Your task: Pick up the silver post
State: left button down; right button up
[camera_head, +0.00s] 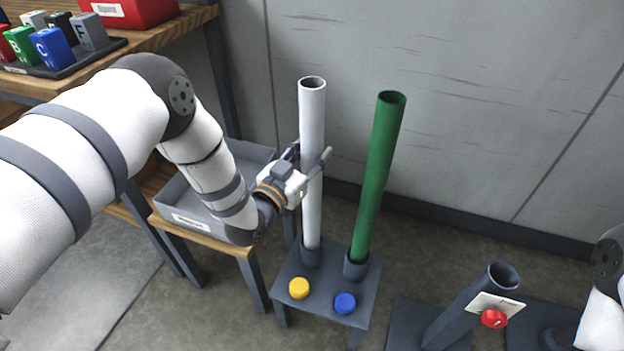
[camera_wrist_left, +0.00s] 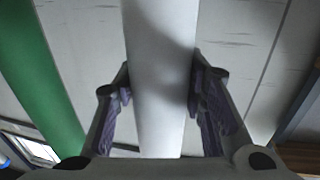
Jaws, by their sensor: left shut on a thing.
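The silver post (camera_head: 312,210) is a pale hollow tube standing upright in a dark socket on a small grey stand (camera_head: 338,296). My left gripper (camera_head: 312,168) is around the post at about mid-height, shut on it. In the left wrist view the post (camera_wrist_left: 160,85) runs between the two fingers (camera_wrist_left: 160,95), with the right finger against its side. The post's lower end is hidden inside its socket. My right gripper is not in view; only part of my right arm shows at the right edge.
A green post (camera_head: 378,180) stands close to the right in another socket. Yellow (camera_head: 299,288) and blue (camera_head: 345,303) caps lie on the stand. A grey bin (camera_head: 180,207) sits on a wooden table behind my left arm. A dark tilted tube (camera_head: 468,308) stands at lower right.

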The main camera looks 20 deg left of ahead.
aim_at(312, 82)
pick_arm(q)
notch_tip(312, 82, up, 18)
jog(key=p, duration=0.3)
jog(key=shift+r, duration=0.15)
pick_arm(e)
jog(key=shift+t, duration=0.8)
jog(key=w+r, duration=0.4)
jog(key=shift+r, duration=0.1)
